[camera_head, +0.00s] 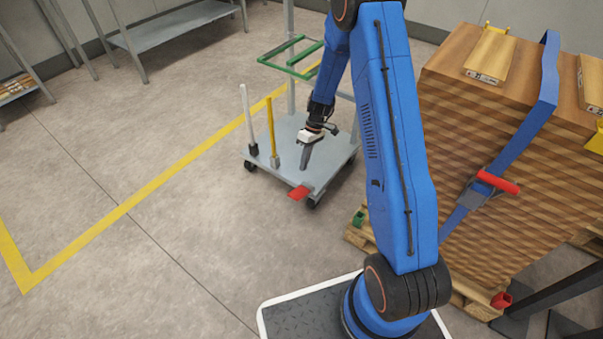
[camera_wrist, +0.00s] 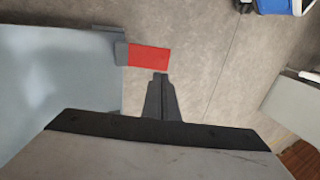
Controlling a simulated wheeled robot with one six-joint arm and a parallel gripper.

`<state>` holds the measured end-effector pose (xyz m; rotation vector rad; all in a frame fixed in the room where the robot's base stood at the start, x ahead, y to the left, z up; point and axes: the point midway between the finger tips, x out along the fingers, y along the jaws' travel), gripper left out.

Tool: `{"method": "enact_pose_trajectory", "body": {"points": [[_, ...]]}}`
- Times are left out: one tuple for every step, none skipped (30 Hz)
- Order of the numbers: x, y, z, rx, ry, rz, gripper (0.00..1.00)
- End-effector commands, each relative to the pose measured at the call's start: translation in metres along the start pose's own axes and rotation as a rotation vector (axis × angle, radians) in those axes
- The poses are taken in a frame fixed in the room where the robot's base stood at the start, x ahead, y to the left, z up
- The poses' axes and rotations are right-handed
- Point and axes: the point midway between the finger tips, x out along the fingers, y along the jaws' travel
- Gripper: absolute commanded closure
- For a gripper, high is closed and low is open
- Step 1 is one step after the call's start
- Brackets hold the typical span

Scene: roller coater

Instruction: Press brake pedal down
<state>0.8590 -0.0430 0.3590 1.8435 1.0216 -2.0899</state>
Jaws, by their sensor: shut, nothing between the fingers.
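The brake pedal (camera_head: 299,193) is a small red plate at the front edge of a grey wheeled cart (camera_head: 262,158). In the wrist view the red pedal (camera_wrist: 149,59) sticks out from the grey cart deck (camera_wrist: 75,75) on a grey bracket. My gripper (camera_head: 304,167) is shut and empty, pointing down over the cart's front part, behind the pedal in the head view. In the wrist view my fingertips (camera_wrist: 161,75) appear just below the pedal's free end. I cannot tell the height gap between them; no contact is clear.
A white post (camera_head: 248,118) and a yellow post (camera_head: 272,130) stand on the cart, with a green frame (camera_head: 291,57) behind. A strapped stack of boards (camera_head: 490,130) on a pallet stands to the right. The floor left of the cart is clear, crossed by a yellow line.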

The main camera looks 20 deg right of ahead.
Motion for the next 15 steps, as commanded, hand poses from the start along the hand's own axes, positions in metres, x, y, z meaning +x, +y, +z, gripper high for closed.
{"method": "enact_pose_trajectory", "body": {"points": [[0.008,-0.001,0.001,0.0,-0.003,-0.003,1.0],[0.012,-0.001,0.001,0.0,-0.003,-0.003,1.0],[0.019,-0.001,0.001,0.001,-0.003,-0.002,1.0],[0.024,-0.001,0.001,0.002,-0.003,-0.003,1.0],[0.03,-0.001,0.001,0.002,-0.004,-0.004,1.0],[0.037,-0.001,0.001,0.001,-0.004,-0.003,1.0],[0.042,-0.001,0.001,0.001,-0.004,-0.002,1.0],[0.048,-0.001,0.001,0.001,-0.003,-0.003,1.0],[0.055,-0.001,0.001,0.001,-0.004,-0.003,1.0],[0.06,-0.001,0.001,0.001,-0.004,-0.002,1.0],[0.065,-0.001,0.001,0.001,-0.004,-0.002,1.0],[0.072,-0.001,0.001,0.001,-0.003,-0.003,1.0],[0.077,-0.001,0.001,0.001,-0.003,-0.003,1.0],[0.083,-0.001,0.001,0.001,-0.003,-0.002,1.0],[0.089,-0.001,0.001,0.002,-0.003,-0.003,1.0]]}}
